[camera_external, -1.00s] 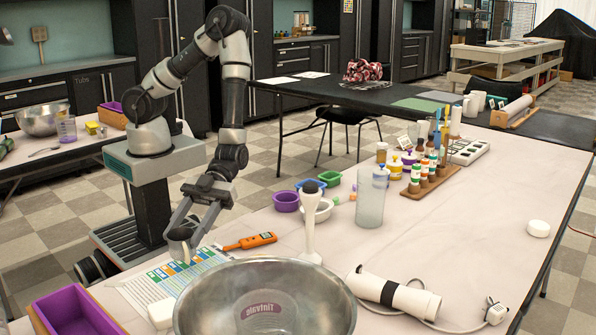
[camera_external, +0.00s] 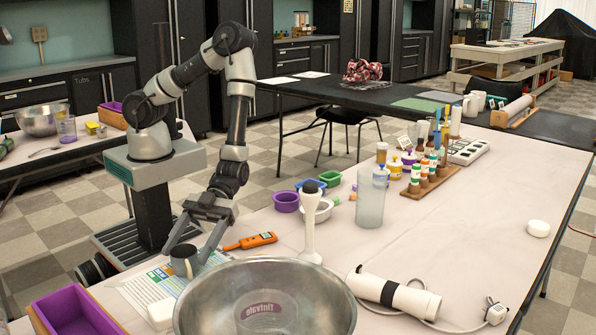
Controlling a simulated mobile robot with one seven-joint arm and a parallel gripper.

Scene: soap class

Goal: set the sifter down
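The sifter (camera_external: 184,264) is a small grey metal cup at the near left of the long table. It looks roughly upright, over or on a printed colour chart sheet (camera_external: 146,285). Whether its base touches the sheet is hard to tell. My gripper (camera_external: 187,249) points down from above, with one finger on each side of the sifter's upper part. It appears shut on the sifter; the exact finger contact is too small to see clearly.
A large steel bowl (camera_external: 215,292) stands just right of the sifter.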

